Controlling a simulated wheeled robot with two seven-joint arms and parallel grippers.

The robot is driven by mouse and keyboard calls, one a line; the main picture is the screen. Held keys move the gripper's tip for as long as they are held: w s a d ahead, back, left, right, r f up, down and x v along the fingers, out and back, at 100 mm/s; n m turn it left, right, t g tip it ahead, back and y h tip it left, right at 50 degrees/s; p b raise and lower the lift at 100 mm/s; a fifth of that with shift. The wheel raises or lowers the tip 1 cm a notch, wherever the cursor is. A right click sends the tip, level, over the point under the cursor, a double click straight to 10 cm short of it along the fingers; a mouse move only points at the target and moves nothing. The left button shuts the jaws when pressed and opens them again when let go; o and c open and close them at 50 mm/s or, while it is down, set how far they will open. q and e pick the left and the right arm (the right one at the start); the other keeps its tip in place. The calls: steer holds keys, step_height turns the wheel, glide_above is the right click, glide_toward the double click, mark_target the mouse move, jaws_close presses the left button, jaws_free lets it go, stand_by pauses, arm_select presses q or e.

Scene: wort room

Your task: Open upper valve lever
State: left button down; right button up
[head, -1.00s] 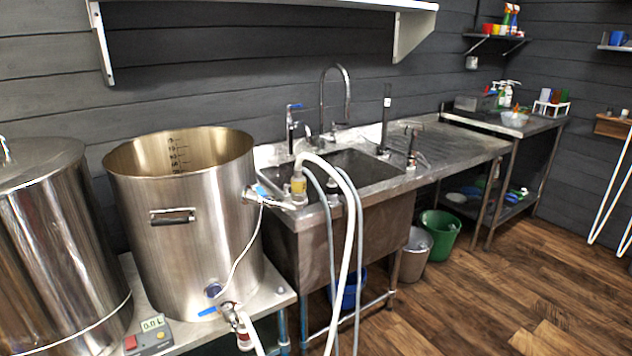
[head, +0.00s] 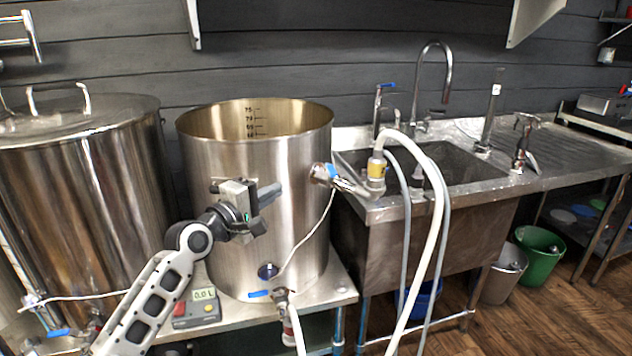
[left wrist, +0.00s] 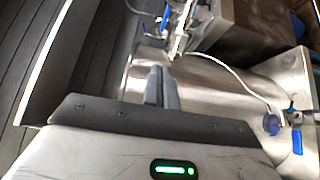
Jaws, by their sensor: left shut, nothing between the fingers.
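The steel pot (head: 300,225) has an upper valve (head: 348,184) on its right side with a blue upper lever (head: 333,172). My left gripper (head: 272,192) is in front of the pot, to the left of the upper valve and apart from it. Its fingers are shut and empty, pointing toward the valve. In the left wrist view the shut fingertips (left wrist: 160,72) are just below the upper valve (left wrist: 180,38), with the blue lever (left wrist: 165,18) beside it. My right gripper is not in view.
A lower valve with a blue lever (head: 259,293) is near the pot's base. A thin white cable (head: 312,240) runs down the pot's front. A sink (head: 470,170) with hoses (head: 438,210) stands right. A control box (head: 197,309) sits on the stand, and a second kettle (head: 85,180) is left.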

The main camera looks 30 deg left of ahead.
arm_select(q)
glide_toward(327, 170)
steer(key=w+a, duration=0.3)
steer(key=w, duration=0.1)
steer(key=shift+w+d+r+p, duration=0.1)
steer(key=shift+w+d+p, duration=0.2)
steer(key=shift+d, duration=0.3)
steer(key=shift+w+d+p, duration=0.25)
steer(key=shift+d+p, duration=0.1)
steer(key=shift+d, duration=0.2)
steer(key=shift+w+d, duration=0.3)
steer(key=shift+d, duration=0.1)
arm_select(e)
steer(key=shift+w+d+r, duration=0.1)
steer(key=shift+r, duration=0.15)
arm_select(q)
steer(key=shift+d, duration=0.1)
